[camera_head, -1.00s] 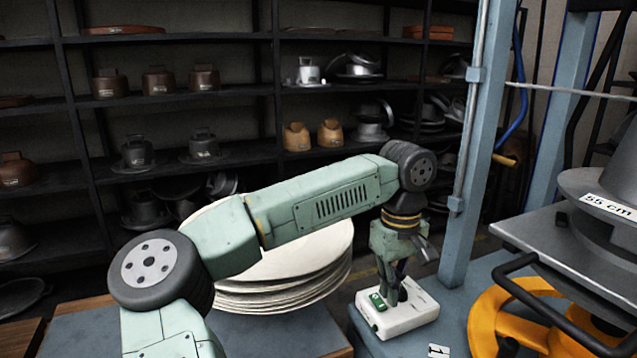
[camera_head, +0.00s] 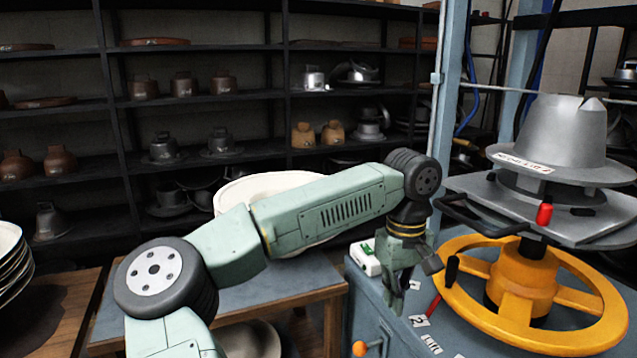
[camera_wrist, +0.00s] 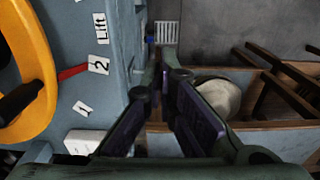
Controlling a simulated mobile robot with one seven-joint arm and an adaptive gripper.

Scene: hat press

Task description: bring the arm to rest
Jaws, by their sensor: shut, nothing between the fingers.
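My green arm stretches from the lower left across the head view, bent down at the wrist. My gripper (camera_head: 396,308) points downward in front of the blue press bench (camera_head: 378,318). In the wrist view my gripper (camera_wrist: 166,62) shows its dark fingers converging; it is shut and empty. It touches nothing that I can make out. A white box with a green button (camera_head: 365,258) sits on the bench just left of the gripper; its edge also shows at the lower left of the wrist view (camera_wrist: 85,141).
A grey metal hat form (camera_head: 552,135) stands on the press above. A wooden-edged table (camera_head: 310,283) is behind my arm. Shelves of moulds (camera_head: 205,100) line the back wall.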

